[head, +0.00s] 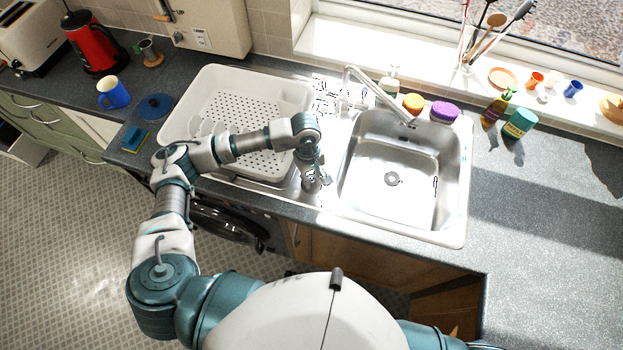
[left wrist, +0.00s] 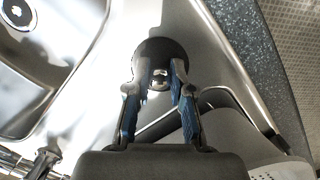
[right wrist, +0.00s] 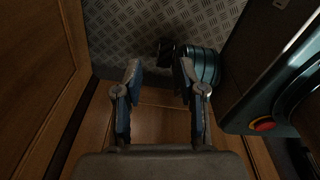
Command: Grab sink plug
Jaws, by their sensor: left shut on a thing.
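The sink plug (left wrist: 160,80) shows as a small metallic piece between my left fingertips in the left wrist view, with a dark round shape around it; the fingers hide part of it. My left gripper (head: 314,178) is shut on the plug over the steel ledge between the dish rack and the sink basin. The left gripper (left wrist: 162,72) points down at the steel surface. The steel sink (head: 440,212) is to its right in the head view, with a round drain (head: 391,179) in its floor. My right gripper (right wrist: 157,75) is open and empty, low among wooden cabinet panels.
A white dish rack (head: 215,83) stands left of the sink, under my left arm. The tap (head: 375,90) rises behind the basin. Orange (head: 413,101) and purple (head: 445,111) items and bottles line the back right. The right-hand counter (head: 545,215) is clear.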

